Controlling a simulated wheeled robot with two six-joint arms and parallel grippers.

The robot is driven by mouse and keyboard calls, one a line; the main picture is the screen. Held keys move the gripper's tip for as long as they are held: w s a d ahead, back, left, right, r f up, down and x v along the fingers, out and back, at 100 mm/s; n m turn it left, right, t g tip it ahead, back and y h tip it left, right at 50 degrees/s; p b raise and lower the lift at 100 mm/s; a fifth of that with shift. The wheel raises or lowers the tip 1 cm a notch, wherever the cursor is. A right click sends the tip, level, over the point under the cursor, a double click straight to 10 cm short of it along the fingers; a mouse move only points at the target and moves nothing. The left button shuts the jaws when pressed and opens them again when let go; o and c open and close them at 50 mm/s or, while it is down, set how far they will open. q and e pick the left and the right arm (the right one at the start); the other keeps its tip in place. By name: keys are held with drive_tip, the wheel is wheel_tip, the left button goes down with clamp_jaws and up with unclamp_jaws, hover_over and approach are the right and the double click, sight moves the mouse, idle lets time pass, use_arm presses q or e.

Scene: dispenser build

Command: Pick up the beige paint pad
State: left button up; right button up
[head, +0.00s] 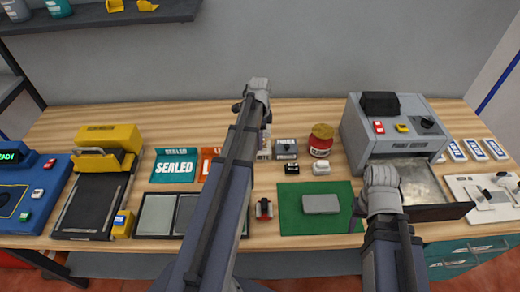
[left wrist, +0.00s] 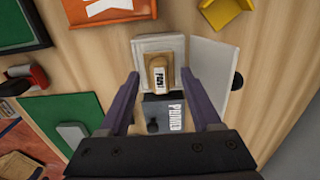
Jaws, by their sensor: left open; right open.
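The beige paint pad (left wrist: 158,74) shows in the left wrist view as a small tan block with a dark-lettered white label. It rests on a white and grey holder (left wrist: 147,48). My left gripper (left wrist: 159,80) is open, with its two purple fingers on either side of the pad and visible gaps between. In the head view my left gripper (head: 258,88) reaches over the back of the table, and its arm hides the pad there. My right gripper (head: 381,178) is near the grey machine; its fingers are hard to make out.
A grey box with a dark knob (left wrist: 165,112) sits just below the pad in the left wrist view. In the head view, a red jar (head: 320,143), a green mat (head: 335,190) with a grey block, and a grey machine (head: 385,130) stand to the right.

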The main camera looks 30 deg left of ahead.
use_arm(q)
drive_tip(key=shift+f+b, duration=0.3)
drive_tip(key=shift+f, duration=0.45)
use_arm(e)
drive_tip(key=shift+f, duration=0.75)
use_arm(q)
drive_tip(key=shift+r, duration=0.1)
use_arm(e)
drive_tip(key=shift+r, duration=0.1)
use_arm(q)
clamp_jaws()
wheel_tip(320, 180, up, 10)
drive_tip(key=p, duration=1)
drive_tip(key=shift+r, duration=0.1)
use_arm(e)
wheel_tip(320, 180, up, 10)
